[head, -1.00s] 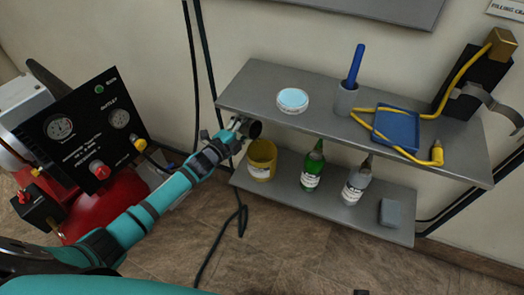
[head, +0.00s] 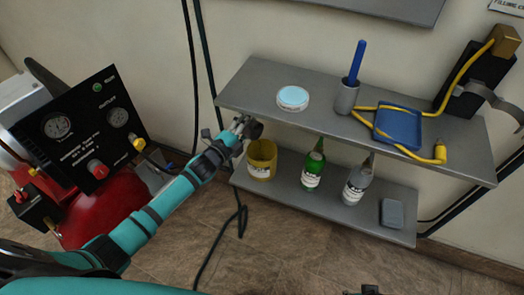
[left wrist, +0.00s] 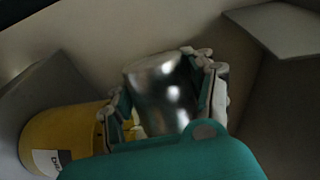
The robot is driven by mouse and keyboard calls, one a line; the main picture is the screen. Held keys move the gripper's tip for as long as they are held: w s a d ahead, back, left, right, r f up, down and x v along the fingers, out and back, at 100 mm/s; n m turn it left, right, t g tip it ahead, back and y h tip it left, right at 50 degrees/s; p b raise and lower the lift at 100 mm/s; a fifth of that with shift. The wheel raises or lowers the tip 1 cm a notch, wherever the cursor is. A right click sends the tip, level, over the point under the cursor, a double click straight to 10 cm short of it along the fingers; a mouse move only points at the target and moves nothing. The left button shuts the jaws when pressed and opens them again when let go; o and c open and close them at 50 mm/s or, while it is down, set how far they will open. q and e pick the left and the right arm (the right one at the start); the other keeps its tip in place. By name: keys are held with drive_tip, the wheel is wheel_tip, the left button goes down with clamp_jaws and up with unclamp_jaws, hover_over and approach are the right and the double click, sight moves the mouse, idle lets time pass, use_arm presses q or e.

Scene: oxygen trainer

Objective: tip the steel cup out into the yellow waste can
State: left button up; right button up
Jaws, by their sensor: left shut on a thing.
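My left gripper (head: 243,126) is shut on the steel cup (head: 256,130), which looks dark in the head view. The cup is in the air, close above the rim of the yellow waste can (head: 262,161). The can stands upright at the left end of the lower shelf. In the left wrist view the shiny cup (left wrist: 160,92) sits between the two fingers, with the yellow can (left wrist: 62,138) at lower left. The cup's contents cannot be seen. A small dark part of my right gripper (head: 369,290) shows at the bottom edge; its jaws cannot be made out.
The upper shelf (head: 240,92) overhangs close to the cup. A green bottle (head: 313,166) and a clear bottle (head: 357,182) stand on the lower shelf (head: 335,207) right of the can. A grey block (head: 392,213) lies farther right. A red compressor (head: 95,200) stands at left.

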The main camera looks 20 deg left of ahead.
use_arm(q)
drive_tip(key=shift+d+f, duration=0.1)
drive_tip(key=shift+f, duration=0.2)
drive_tip(key=shift+s+r+m, duration=0.1)
drive_tip(key=shift+r+m, duration=0.2)
drive_tip(key=shift+m, duration=0.2)
use_arm(e)
drive_tip(key=shift+a+r, duration=0.1)
drive_tip(key=shift+r, duration=0.85)
use_arm(q)
drive_tip(key=shift+d+r+m, duration=0.1)
drive_tip(key=shift+d+m, duration=0.05)
drive_tip(key=shift+m, duration=0.15)
use_arm(e)
drive_tip(key=shift+r, duration=0.2)
